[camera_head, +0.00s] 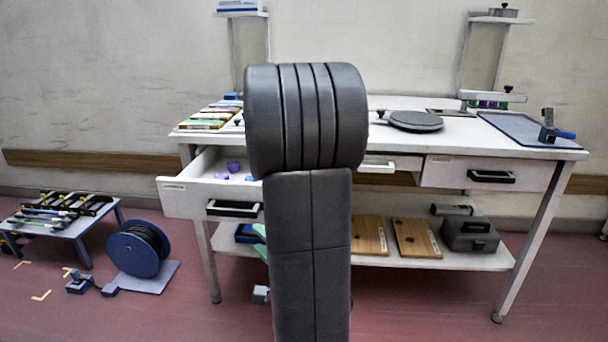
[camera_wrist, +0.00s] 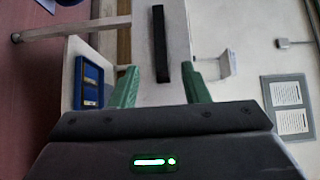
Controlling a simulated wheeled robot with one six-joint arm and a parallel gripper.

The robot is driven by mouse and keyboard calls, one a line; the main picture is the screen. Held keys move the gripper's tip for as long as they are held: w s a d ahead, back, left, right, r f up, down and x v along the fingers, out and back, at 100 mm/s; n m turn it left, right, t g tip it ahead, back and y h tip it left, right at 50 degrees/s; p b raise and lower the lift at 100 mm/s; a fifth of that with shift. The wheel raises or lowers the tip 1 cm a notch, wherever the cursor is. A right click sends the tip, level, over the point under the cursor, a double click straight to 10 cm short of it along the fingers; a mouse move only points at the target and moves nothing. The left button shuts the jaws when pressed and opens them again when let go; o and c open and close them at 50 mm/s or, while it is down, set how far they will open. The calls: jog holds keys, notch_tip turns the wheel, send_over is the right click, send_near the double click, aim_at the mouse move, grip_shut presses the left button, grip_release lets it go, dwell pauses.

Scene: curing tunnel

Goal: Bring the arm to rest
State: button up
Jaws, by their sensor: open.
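My gripper (camera_wrist: 161,82) shows in the wrist view with its two green fingers spread apart and nothing between them. Beyond the fingers is a pale furniture face with a long black bar (camera_wrist: 160,45), seen turned on its side. In the head view my dark arm stands upright in the middle, folded with a thick rounded joint on top. It hides the centre of the white workbench (camera_head: 545,148).
The workbench's left drawer (camera_head: 186,198) is pulled open with small purple things inside; the right drawer (camera_head: 450,174) is shut. A low blue table (camera_head: 75,229) and a cable reel (camera_head: 133,254) stand on the left floor. The wrist view shows a blue tray (camera_wrist: 77,84).

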aim_at(234, 214)
jog(key=b+x, duration=0.1)
jog(key=x, duration=1.1)
jog(key=shift+w+a, duration=0.1)
jog(key=shift+a, duration=0.1)
jog(key=shift+d, duration=0.1)
